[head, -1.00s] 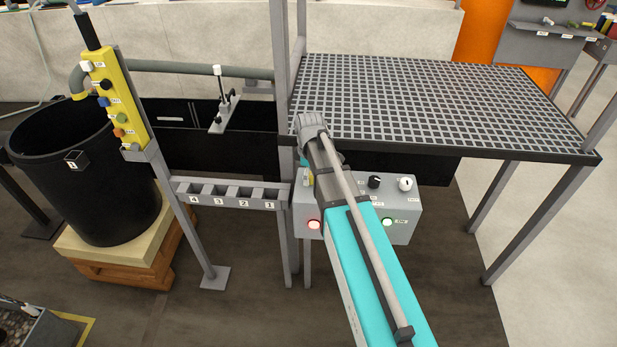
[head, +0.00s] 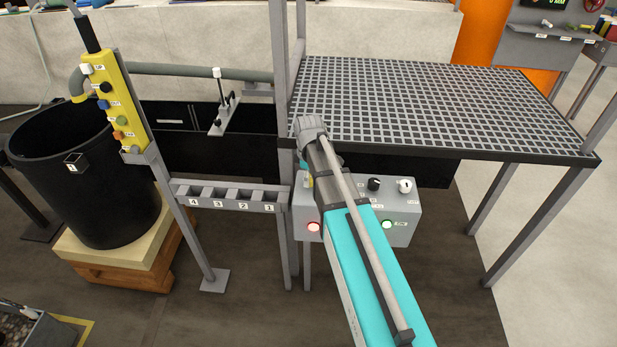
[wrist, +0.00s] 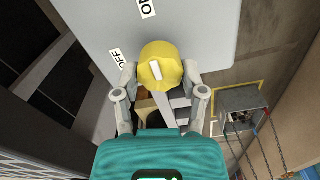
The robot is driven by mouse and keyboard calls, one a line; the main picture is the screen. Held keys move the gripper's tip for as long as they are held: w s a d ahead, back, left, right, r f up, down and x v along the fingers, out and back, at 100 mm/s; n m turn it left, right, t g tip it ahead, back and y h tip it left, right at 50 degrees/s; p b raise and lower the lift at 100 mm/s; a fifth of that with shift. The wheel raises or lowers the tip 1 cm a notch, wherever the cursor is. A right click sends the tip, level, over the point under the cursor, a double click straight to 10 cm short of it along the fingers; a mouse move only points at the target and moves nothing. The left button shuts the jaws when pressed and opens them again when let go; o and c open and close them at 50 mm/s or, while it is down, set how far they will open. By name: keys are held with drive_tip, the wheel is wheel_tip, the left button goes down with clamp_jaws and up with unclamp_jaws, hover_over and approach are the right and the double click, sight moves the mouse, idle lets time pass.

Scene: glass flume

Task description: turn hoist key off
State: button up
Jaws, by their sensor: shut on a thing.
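The hoist key is a yellow round knob (wrist: 160,66) with a white stripe, on the grey face of a control box (wrist: 195,30). My gripper (wrist: 160,76) is shut on it, one finger on each side. In the wrist view the stripe runs nearly up the picture, closer to the line of the ON label (wrist: 147,8) than to the OFF label (wrist: 118,58) at upper left. In the head view a sliver of yellow (head: 308,182) shows on the box (head: 402,232) beside my arm; my arm hides the gripper there.
The box also has a lit red lamp (head: 313,226), a green lamp (head: 387,225), a black knob (head: 374,184) and a white knob (head: 404,185). A grating platform (head: 440,100) overhangs behind it. A numbered rack (head: 230,195) and yellow pendant (head: 115,100) stand left.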

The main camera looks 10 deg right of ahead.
drive_tip(key=shift+m, duration=0.3)
drive_tip(key=m, duration=0.3)
drive_tip(key=shift+w+d+m, duration=0.1)
drive_tip(key=shift+m, duration=0.2)
drive_tip(key=m, duration=0.9)
drive_tip(key=shift+d, duration=0.1)
drive_tip(key=m, duration=0.4)
drive_tip(key=shift+m, duration=0.3)
drive_tip(key=o, duration=1.1)
